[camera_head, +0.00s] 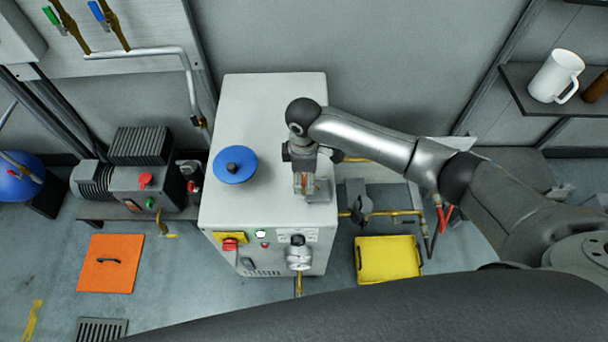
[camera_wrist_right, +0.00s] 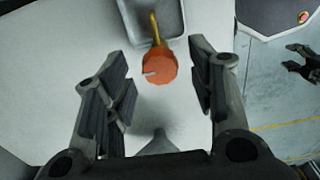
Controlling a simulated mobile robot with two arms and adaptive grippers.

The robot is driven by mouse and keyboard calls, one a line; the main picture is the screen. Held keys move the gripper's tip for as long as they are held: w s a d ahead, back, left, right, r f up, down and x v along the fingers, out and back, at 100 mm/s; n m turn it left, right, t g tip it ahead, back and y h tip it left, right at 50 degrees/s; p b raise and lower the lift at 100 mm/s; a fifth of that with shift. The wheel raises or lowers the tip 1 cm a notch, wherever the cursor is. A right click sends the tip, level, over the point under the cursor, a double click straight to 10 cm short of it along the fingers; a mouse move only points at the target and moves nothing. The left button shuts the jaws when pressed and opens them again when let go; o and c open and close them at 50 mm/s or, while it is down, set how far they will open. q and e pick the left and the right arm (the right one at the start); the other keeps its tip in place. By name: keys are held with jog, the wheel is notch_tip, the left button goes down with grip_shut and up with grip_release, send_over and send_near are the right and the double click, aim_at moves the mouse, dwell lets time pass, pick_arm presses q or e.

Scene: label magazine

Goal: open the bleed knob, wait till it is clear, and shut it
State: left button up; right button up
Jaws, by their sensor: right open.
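The bleed knob (camera_wrist_right: 160,66) is a small orange-red knob with a pale mark on its edge and a brass stem, above the white cabinet top in the right wrist view. My right gripper (camera_head: 306,184) is over the right side of the cabinet top and mostly hides the knob in the head view. In the wrist view its two fingers stand apart on either side of the knob, with gaps, and hold nothing. A grey tray (camera_wrist_right: 181,22) lies at the stem's far end. No flow of liquid can be made out.
The white cabinet (camera_head: 262,95) carries a blue disc with a dark hub (camera_head: 235,165) left of my gripper. A red button on yellow (camera_head: 230,243) is on its front. A pump unit (camera_head: 146,183) stands left, a yellow bin (camera_head: 388,260) right. A shelf holds a white mug (camera_head: 555,77).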

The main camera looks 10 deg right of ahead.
aim_at(304, 179)
notch_tip(304, 179, up, 11)
jog(key=shift+r, duration=0.2)
dwell(0.6)
